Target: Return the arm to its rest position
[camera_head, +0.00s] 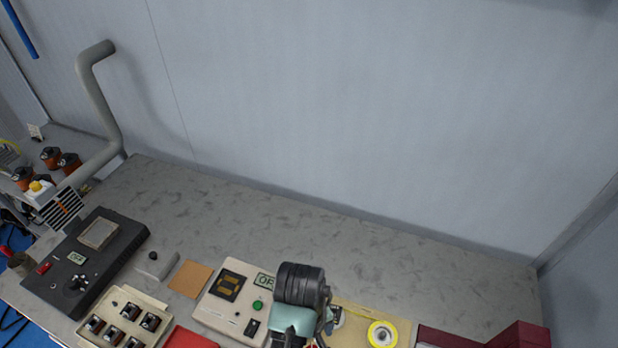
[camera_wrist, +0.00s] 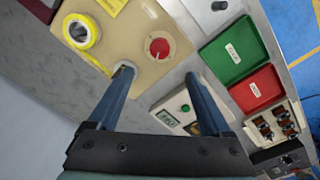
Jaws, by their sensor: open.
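My gripper (camera_wrist: 158,76) is open in the wrist view, with two blue fingers apart and nothing between them. It hangs over the bench beside a tan winder board (camera_wrist: 130,25) that carries a yellow ring (camera_wrist: 82,32) and a red knob (camera_wrist: 160,47). Its left fingertip overlaps a small metal post on the board; I cannot tell if they touch. In the head view my dark wrist and teal arm part stand at the bottom centre, and the fingers are hidden there. The yellow ring also shows at the lower right (camera_head: 382,333).
A pale tester (camera_head: 229,305) with a green button stands left of my arm. A tray of coils (camera_head: 104,327), a red tray (camera_head: 188,339) and a black device (camera_head: 117,247) lie further left. A green tray (camera_wrist: 233,52) shows in the wrist view. The back of the bench is clear.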

